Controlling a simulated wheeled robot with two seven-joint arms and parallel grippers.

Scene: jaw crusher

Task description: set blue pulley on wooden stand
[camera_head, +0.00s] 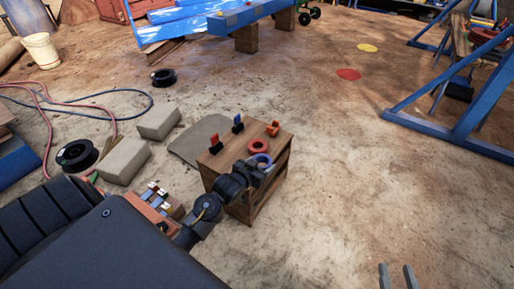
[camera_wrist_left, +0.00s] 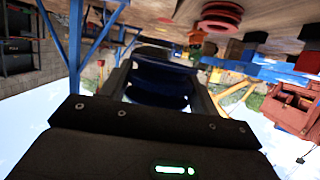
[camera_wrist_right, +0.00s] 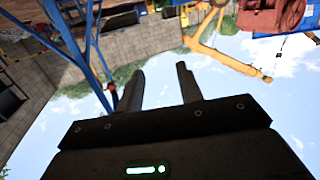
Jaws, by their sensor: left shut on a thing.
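The wooden stand (camera_head: 222,164) is a small brown cabinet in the middle of the head view. A red pulley (camera_head: 257,146) lies flat on its top; it also shows in the left wrist view (camera_wrist_left: 220,17). My left gripper (camera_head: 264,170) is at the top's front right edge, shut on the blue pulley (camera_head: 262,159). In the left wrist view the dark blue pulley (camera_wrist_left: 160,82) sits between the two fingers. I cannot tell whether it touches the top. My right gripper (camera_head: 398,277) is open and empty at the lower right; its fingers stand apart in its wrist view (camera_wrist_right: 160,88).
Grey blocks (camera_head: 125,160), black spools (camera_head: 77,155) and hoses lie to the left. A blue steel frame (camera_head: 440,125) stands at right. The floor right of the stand is clear.

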